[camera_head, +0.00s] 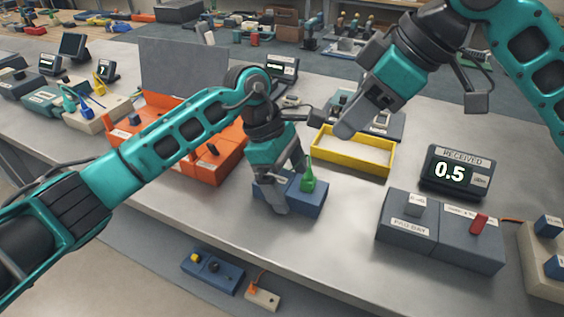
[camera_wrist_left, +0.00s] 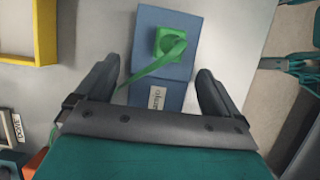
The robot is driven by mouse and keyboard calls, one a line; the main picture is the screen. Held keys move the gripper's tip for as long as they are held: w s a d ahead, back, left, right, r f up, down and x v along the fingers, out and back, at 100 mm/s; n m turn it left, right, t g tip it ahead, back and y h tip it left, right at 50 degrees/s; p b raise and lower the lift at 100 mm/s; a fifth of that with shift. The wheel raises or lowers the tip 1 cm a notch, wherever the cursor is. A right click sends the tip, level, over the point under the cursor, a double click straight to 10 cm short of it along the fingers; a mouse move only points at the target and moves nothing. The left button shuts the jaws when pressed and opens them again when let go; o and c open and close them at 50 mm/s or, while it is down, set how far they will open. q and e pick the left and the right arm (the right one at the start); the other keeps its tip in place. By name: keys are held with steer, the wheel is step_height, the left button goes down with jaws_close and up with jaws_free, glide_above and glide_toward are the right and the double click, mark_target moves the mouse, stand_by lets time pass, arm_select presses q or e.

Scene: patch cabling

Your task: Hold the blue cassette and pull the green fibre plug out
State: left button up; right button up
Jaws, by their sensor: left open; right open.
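The blue cassette (camera_head: 308,201) lies on the grey bench near its front edge. The green fibre plug (camera_head: 308,180) sits in the top of the cassette. In the left wrist view the blue cassette (camera_wrist_left: 182,22) carries the green plug (camera_wrist_left: 170,42), a green strand and a white label. My left gripper (camera_head: 285,190) is at the cassette, with its open fingers on either side of it. In the wrist view the left gripper (camera_wrist_left: 158,90) shows gaps between both fingers and the cassette. My right gripper (camera_head: 345,118) is open, above the bench behind and right of the cassette.
A yellow-rimmed tray (camera_head: 352,152) stands behind the cassette. Grey boxes (camera_head: 440,235) and a display reading 0.5 (camera_head: 455,173) stand at the right. An orange container (camera_head: 215,165) is at the left. Bare bench lies between the cassette and the grey boxes.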

arm_select(q)
steer(key=shift+d+f, duration=0.1)
steer(key=shift+f, duration=0.15)
steer(key=shift+c, duration=0.4)
steer(key=c, duration=1.2)
